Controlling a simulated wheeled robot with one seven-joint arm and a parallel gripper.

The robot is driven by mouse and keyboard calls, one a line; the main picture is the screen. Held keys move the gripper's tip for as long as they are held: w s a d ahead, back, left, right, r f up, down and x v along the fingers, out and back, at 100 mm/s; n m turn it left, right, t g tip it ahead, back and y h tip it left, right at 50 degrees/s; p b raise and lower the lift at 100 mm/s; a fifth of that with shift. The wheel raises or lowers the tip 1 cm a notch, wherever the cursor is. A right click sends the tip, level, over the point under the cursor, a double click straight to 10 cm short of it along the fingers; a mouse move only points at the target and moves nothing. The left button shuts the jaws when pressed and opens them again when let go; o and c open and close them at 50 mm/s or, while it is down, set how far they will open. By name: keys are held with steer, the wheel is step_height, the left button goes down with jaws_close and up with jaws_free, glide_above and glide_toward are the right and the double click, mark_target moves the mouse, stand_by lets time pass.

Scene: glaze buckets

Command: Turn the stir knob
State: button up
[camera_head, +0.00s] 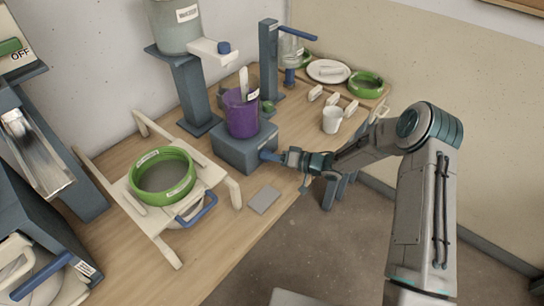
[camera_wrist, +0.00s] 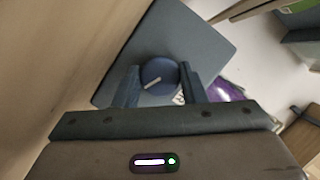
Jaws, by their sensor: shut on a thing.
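The stir knob (camera_wrist: 159,74) is a round dark blue knob with a pale pointer line, on the face of a grey-blue stirrer base (camera_head: 240,152). In the wrist view the two fingers of my gripper (camera_wrist: 160,70) lie on either side of the knob, shut on it. The pointer line slants from lower left to upper right. In the head view my gripper (camera_head: 279,157) reaches the right side of the base and largely hides the knob. A purple bucket (camera_head: 242,120) stands on the base with a pale stick in it.
A white mug (camera_head: 332,120) stands behind my gripper, near green rings (camera_head: 365,84) and a white plate (camera_head: 328,71). A green-rimmed sieve (camera_head: 162,176) rests on a wooden frame at left. A grey flat block (camera_head: 264,200) lies near the table edge.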

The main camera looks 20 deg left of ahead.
steer(key=shift+f, duration=0.1)
stand_by(0.4)
steer(key=o, duration=1)
steer(key=shift+d, duration=0.1)
steer(key=b+v, duration=0.2)
steer(key=v, duration=1.1)
steer(key=shift+d, duration=0.3)
